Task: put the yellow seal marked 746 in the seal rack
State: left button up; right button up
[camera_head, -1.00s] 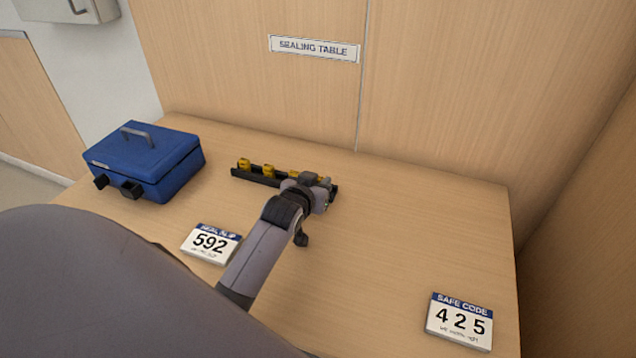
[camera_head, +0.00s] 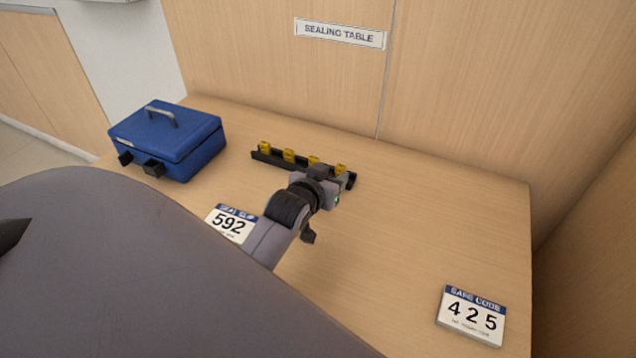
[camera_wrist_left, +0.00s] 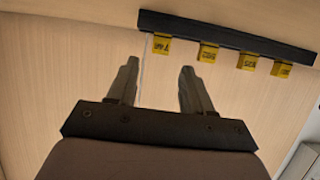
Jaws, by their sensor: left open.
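The seal rack (camera_head: 268,160) is a long black bar on the table, with several small yellow seals (camera_head: 289,155) standing in a row along it. The rack (camera_wrist_left: 225,32) also shows in the left wrist view, along the top. The seals there carry small dark marks that I cannot read surely; the leftmost one (camera_wrist_left: 161,44) is nearest my fingers. My left gripper (camera_wrist_left: 158,64) is open, its two fingers apart with nothing between them, short of the rack. In the head view my left wrist hides part of the rack's right end. My right gripper is not in view.
A blue cash box (camera_head: 170,140) stands left of the rack. A slip marked 592 (camera_head: 231,224) lies in front, partly behind my arm. A safe code card marked 425 (camera_head: 471,316) lies at the right front.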

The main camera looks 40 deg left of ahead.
pick_arm(q)
jog(key=v, duration=0.7)
dwell(0.6)
